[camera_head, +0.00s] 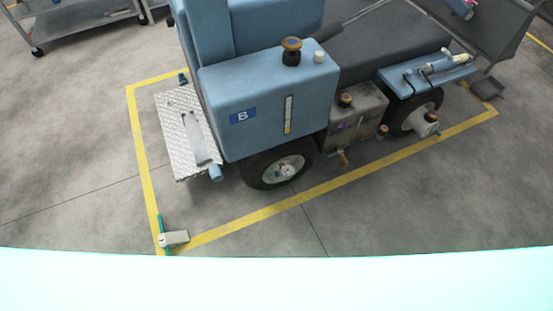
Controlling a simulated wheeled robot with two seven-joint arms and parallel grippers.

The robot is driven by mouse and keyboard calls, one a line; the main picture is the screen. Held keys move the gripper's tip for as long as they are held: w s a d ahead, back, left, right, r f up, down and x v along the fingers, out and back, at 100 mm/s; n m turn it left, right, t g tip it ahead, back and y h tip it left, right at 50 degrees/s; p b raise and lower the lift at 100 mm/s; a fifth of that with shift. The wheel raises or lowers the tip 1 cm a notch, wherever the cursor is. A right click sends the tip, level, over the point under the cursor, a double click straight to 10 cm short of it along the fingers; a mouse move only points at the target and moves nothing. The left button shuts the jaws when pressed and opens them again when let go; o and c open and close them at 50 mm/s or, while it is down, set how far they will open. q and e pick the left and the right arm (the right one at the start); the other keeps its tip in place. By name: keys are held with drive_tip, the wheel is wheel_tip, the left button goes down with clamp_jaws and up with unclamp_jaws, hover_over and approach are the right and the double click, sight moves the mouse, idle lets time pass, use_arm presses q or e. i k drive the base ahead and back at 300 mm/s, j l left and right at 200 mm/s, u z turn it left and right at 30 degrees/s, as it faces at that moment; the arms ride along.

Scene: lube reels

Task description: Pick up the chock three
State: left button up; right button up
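A small pale grey block (175,238) lies on the floor at the near left corner of the yellow outline, with a green strip beside it. It may be a chock; I cannot read any number on it. A dark grey object (487,87) sits at the right corner of the outline; I cannot tell whether it is a chock. Neither of my grippers is in view.
A blue vehicle (265,105) marked B stands inside the yellow floor outline (245,224), its front wheel (277,168) facing me. A grey cart (80,28) is at the upper left. A bright pale surface fills the bottom.

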sight(167, 241)
drive_tip(key=u, duration=1.6)
